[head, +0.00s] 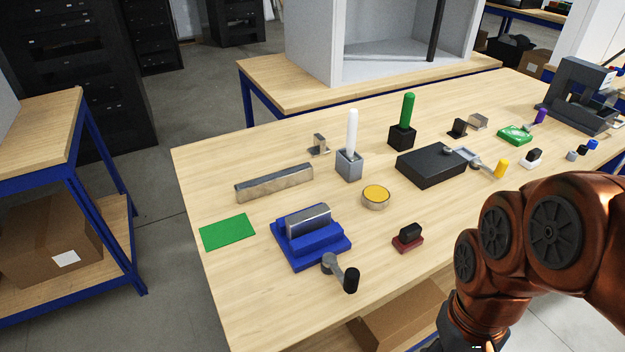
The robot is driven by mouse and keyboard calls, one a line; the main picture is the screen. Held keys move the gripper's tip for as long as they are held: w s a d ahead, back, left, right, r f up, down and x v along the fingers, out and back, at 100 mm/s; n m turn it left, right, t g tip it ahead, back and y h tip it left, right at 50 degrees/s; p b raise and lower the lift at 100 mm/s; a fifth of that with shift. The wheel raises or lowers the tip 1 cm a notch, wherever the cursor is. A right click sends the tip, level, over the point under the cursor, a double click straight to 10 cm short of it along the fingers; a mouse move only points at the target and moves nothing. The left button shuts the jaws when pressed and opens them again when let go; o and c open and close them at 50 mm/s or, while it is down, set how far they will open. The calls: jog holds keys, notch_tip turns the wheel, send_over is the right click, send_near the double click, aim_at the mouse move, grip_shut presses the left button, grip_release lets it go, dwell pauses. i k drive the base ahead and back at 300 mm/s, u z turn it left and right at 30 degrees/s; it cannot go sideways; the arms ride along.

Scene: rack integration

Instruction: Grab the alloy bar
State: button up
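A long, shiny silver metal bar (274,184), which looks like the alloy bar, lies flat on the left part of the wooden table. It lies apart from other things. A second, shorter silver block (308,219) sits on a blue crank fixture (322,254) in front of it. My copper-coloured arm comes in from the right. Its end, with my gripper (462,347), is cut off at the bottom edge, to the right of the bar and well away from it. The fingertips are not visible.
A green mat (227,232) lies left of the blue fixture. A grey block with a white handle (350,160), a yellow-topped round tin (376,196), a black box (431,165) and a red-based black piece (408,238) stand nearby.

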aim_at(302, 223)
jog(key=z, duration=1.7)
jog(key=i, duration=0.8)
jog(key=u, duration=4.1)
